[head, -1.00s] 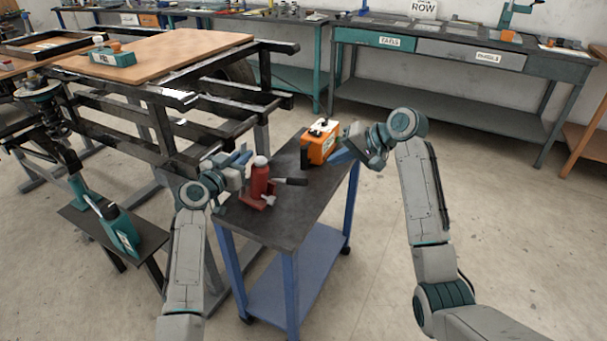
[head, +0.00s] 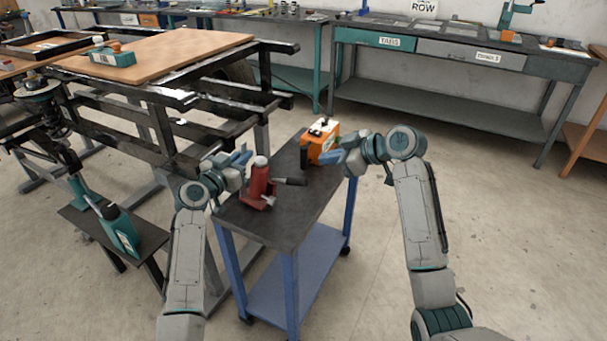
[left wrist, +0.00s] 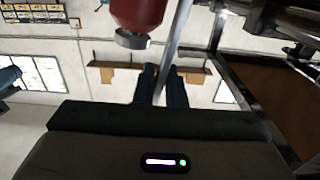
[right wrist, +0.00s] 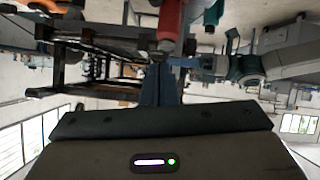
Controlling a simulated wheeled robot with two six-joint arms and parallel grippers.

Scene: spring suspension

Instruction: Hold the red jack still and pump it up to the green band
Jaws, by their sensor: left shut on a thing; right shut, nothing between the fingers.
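The red jack (head: 259,185) stands upright on the dark top of the blue-legged cart (head: 322,206). Its pale cap is on top and its dark handle (head: 291,181) sticks out to the right. My left gripper (head: 246,158) is beside the jack's top, on its left. In the left wrist view the red body (left wrist: 138,10) is off to the left of the fingers (left wrist: 161,75). My right gripper (head: 323,157) is shut and empty, above the cart's right side by the orange box.
The orange box (head: 326,139) stands at the cart's far end. A black frame (head: 110,125) is left of the cart, and a teal canister (head: 120,232) stands on a low bench. Open floor lies to the right.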

